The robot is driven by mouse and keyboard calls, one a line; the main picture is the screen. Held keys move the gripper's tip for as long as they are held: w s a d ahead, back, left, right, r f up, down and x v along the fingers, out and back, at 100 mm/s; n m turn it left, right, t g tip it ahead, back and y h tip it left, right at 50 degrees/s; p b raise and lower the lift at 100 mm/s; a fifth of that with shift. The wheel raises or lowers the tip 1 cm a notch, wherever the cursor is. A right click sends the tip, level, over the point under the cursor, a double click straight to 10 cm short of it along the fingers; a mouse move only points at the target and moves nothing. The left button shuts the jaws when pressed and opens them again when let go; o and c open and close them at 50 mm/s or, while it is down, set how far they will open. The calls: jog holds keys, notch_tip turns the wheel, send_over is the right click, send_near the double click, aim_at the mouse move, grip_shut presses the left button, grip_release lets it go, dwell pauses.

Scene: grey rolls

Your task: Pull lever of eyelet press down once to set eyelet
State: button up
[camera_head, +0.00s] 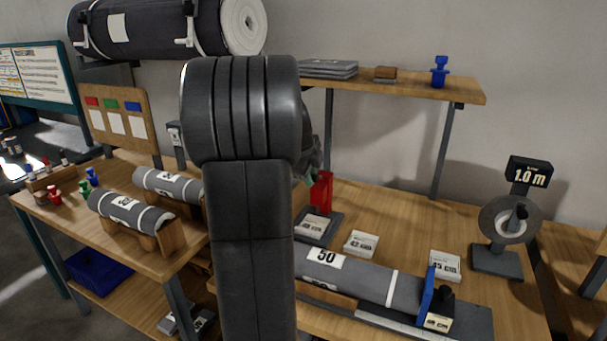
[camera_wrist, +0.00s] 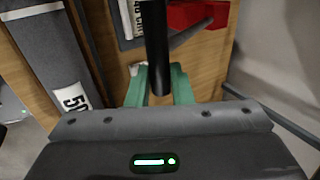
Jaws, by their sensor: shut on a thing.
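The eyelet press has a red body (camera_head: 321,190) on a dark base and stands on the bench just right of my arm in the head view. In the wrist view its red body (camera_wrist: 200,14) is at the top right, partly cut off. The press lever's black cylindrical handle (camera_wrist: 157,50) runs down between the green fingers of my gripper (camera_wrist: 158,84). My gripper is shut on this handle. In the head view my arm hides most of the gripper and the lever; only a bit of green shows beside the press. The eyelet itself cannot be seen.
A grey roll marked 50 (camera_head: 350,276) lies on the bench in front of the press, with a blue stop (camera_head: 427,291) at its right end. Label trays (camera_head: 361,244) lie beside it. A shelf (camera_head: 420,90) hangs behind.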

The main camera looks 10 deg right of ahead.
jog(key=shift+s+a+f+b, duration=0.1)
jog(key=shift+s+f+b, duration=0.05)
jog(key=shift+f+b, duration=0.15)
jog(key=shift+s+a+f+b, duration=0.1)
jog(key=shift+f+b, duration=0.1)
jog(key=shift+f, duration=0.15)
jog(key=shift+s+a+f+b, duration=0.15)
jog(key=shift+s+f+b, duration=0.1)
jog(key=shift+f+b, duration=0.6)
jog(key=shift+s+a+f+b, duration=0.1)
jog(key=shift+s+f+b, duration=0.1)
jog(key=shift+f+b, duration=0.65)
jog(key=shift+s+a+f+b, duration=0.1)
jog(key=shift+f+b, duration=0.65)
jog(key=shift+b, duration=0.25)
jog(key=shift+f, duration=0.1)
